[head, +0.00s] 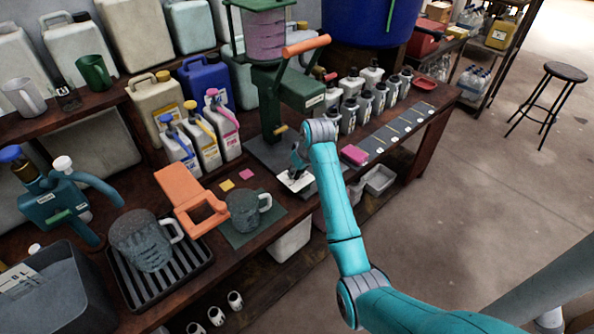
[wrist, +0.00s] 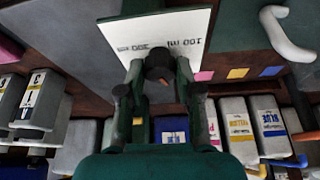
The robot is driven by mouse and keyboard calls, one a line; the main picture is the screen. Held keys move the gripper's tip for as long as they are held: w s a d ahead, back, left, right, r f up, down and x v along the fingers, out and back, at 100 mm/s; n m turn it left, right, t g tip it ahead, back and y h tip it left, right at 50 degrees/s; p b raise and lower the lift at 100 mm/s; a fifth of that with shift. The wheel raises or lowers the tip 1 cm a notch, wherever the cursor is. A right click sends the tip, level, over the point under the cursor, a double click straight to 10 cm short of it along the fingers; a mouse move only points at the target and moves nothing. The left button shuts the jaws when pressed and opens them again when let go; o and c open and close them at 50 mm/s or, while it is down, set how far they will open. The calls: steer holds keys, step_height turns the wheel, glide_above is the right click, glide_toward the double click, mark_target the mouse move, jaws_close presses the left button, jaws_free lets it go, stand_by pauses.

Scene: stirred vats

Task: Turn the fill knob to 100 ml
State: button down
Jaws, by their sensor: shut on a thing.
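The fill knob (wrist: 158,62) is dark and round, and it shows in the wrist view in front of a white dial plate (wrist: 120,30). The plate has upside-down black markings; one reads 100 ml, and a second to its left is harder to read. My gripper (wrist: 158,72) has one finger on each side of the knob and is shut on it. I cannot tell which mark the knob points to. In the head view my gripper (head: 298,160) is at the foot of the green dispenser (head: 270,105), just above the white plate (head: 295,181). The knob is hidden there.
An orange lever (head: 306,45) sticks out from the dispenser above my gripper. A grey mug (head: 243,212) stands on a green mat by an orange stand (head: 180,188). Jugs (head: 203,141) stand behind on the left, and several small bottles (head: 349,115) to the right.

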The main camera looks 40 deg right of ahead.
steer(key=n, duration=0.2)
steer(key=n+y, duration=0.2)
steer(key=n, duration=0.1)
steer(key=shift+d+n+g, duration=0.25)
steer(key=shift+n+g, duration=0.05)
steer(key=shift+w+n+g+y, duration=0.15)
steer(key=shift+n+y, duration=0.3)
steer(key=shift+n, duration=0.65)
steer(key=shift+s+n+g+y, duration=0.1)
steer(key=shift+n+g+y, duration=0.25)
steer(key=shift+n, duration=0.75)
steer(key=shift+d, duration=0.1)
steer(key=c, duration=0.8)
jaws_free()
steer(key=shift+o, duration=0.2)
steer(key=shift+d+r, duration=0.1)
steer(key=shift+r, duration=0.2)
steer(key=s+d, duration=0.8)
steer(key=d, duration=0.1)
steer(key=shift+s+r, duration=0.15)
steer(key=shift+r, duration=0.05)
